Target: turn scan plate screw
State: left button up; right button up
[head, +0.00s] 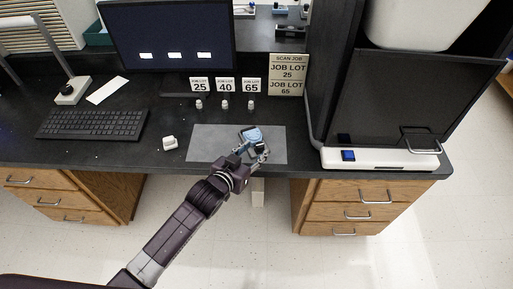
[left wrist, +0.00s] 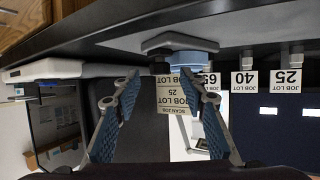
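The scan plate (head: 251,134) is a small blue round piece on a dark angular base. It sits on the right part of the grey mat (head: 210,141). In the left wrist view, which is upside down, the blue piece (left wrist: 188,58) shows just beyond the fingers, with a small dark knob (left wrist: 160,68) beside it that may be the screw. My left gripper (head: 251,151) is at the near side of the plate. In the wrist view its two blue-padded fingers (left wrist: 160,82) are spread, with nothing clearly held between them. Contact cannot be told. My right gripper is out of view.
Lot cards 25, 40 and 65 (head: 225,84) stand behind small white pieces (head: 224,104). A scan job sign (head: 287,75) lists lots 25 and 65. A white piece (head: 169,143) lies left of the mat. A scanner with a dark cover (head: 410,105) stands right.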

pick_arm(q)
jog(key=shift+x, duration=1)
grip_shut()
